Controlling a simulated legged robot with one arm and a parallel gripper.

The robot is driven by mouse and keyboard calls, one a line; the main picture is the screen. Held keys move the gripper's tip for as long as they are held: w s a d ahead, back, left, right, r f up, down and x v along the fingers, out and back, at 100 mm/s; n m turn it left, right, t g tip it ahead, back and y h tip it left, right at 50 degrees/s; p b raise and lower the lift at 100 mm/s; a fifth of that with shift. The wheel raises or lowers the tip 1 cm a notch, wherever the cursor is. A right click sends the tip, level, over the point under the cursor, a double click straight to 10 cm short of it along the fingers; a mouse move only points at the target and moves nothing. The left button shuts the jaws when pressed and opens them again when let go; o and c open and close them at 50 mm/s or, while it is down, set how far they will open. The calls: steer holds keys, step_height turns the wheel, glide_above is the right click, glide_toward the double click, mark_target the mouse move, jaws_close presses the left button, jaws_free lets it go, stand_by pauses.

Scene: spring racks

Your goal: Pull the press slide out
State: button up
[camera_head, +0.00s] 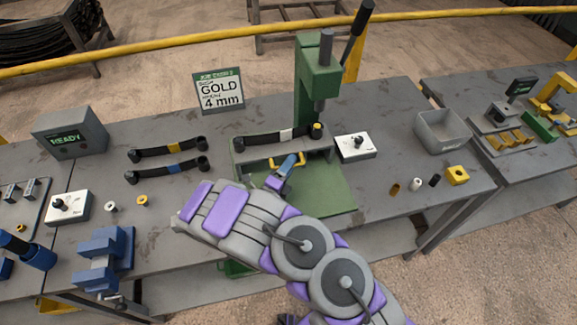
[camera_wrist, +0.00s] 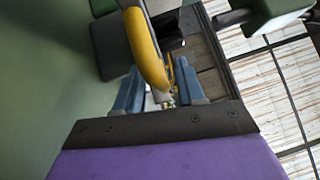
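The green press (camera_head: 318,75) stands at the middle of the bench. Its slide (camera_head: 243,158) is a dark plate under the press head, with a yellow handle (camera_head: 287,161) on its front edge. A black leaf spring (camera_head: 262,140) with a white band and a yellow bushing lies on the slide. My gripper (camera_head: 289,164) is at the handle. In the wrist view, the yellow handle (camera_wrist: 146,52) runs down between the two blue fingers of my gripper (camera_wrist: 158,92). The fingers stand apart, with gaps beside the handle, so they look open. Contact is hard to tell.
A sign reading GOLD 4 mm (camera_head: 219,90) stands behind. Two more leaf springs (camera_head: 152,152) (camera_head: 182,166) lie left. A white button box (camera_head: 356,146) and a grey bin (camera_head: 441,131) stand right. A blue vise (camera_head: 104,250) is at front left. Small bushings lie at right.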

steer(key=shift+a, duration=0.1)
jaws_close()
steer(key=shift+f, duration=0.1)
stand_by(0.4)
